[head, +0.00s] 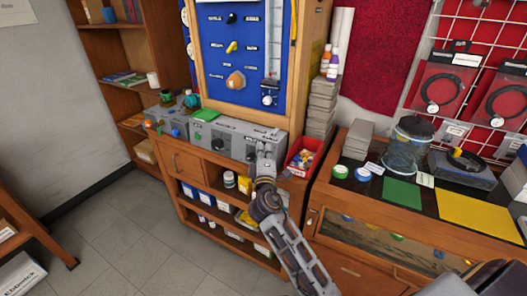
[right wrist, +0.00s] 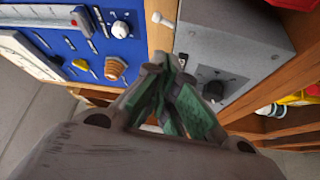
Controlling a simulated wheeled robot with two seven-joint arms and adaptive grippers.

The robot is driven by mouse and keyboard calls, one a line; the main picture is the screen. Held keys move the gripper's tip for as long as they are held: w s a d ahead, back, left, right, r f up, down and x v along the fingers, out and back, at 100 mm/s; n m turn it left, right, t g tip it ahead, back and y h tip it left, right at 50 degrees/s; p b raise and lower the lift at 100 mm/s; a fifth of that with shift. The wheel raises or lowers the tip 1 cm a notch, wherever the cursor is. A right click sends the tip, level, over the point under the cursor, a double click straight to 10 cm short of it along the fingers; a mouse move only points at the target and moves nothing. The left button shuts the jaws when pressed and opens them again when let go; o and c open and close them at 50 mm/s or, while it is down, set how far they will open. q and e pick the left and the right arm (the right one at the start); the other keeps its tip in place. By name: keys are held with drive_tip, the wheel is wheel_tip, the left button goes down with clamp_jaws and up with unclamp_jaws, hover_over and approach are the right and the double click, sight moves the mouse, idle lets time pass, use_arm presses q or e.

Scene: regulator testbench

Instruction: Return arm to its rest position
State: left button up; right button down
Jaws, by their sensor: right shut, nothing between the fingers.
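My right arm (head: 292,243) reaches up from the bottom of the head view. My right gripper (head: 264,150) is at its end, in front of the right part of the grey regulator box (head: 232,137) on the wooden bench. In the right wrist view the right gripper (right wrist: 170,68) has its fingers together with nothing between them. The grey box face with a black knob (right wrist: 213,90) is close by, to the right of the fingertips. I cannot tell whether the fingers touch the box. My left gripper is not in view.
A blue panel (head: 235,45) stands behind the box. A red bin (head: 304,157) stands just right of the gripper. Further right, a bench holds a glass jar (head: 409,145), a green mat (head: 401,193) and a yellow mat (head: 477,213). Floor (head: 130,245) at lower left is clear.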

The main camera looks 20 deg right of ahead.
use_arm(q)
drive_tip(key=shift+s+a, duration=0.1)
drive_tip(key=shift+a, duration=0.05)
